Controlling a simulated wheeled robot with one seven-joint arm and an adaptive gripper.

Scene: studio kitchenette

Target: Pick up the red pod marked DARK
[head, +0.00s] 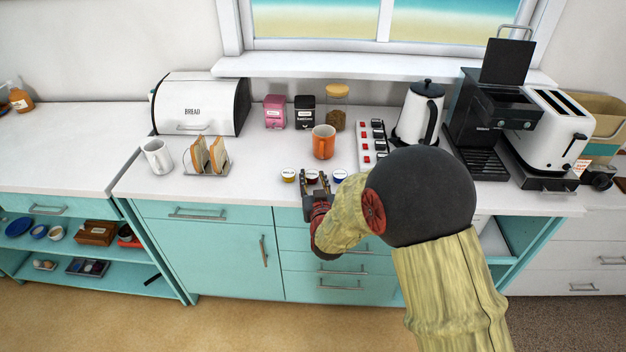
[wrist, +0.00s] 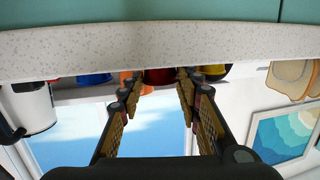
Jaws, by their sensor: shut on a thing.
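The red pod (head: 312,175) is in the middle of a row of three on the counter, with a yellow pod (head: 289,175) to its left and a blue pod (head: 340,177) to its right. My gripper (head: 315,184) reaches in from the counter's front edge and is shut on the red pod. In the upside-down wrist view, the red pod (wrist: 160,76) shows between my fingertips (wrist: 158,88), which partly cover it. I cannot read its label or tell whether it is lifted off the counter.
An orange mug (head: 323,142) stands behind the pods. A toast rack (head: 207,157) and white mug (head: 157,157) stand left, with bare counter before the pods.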

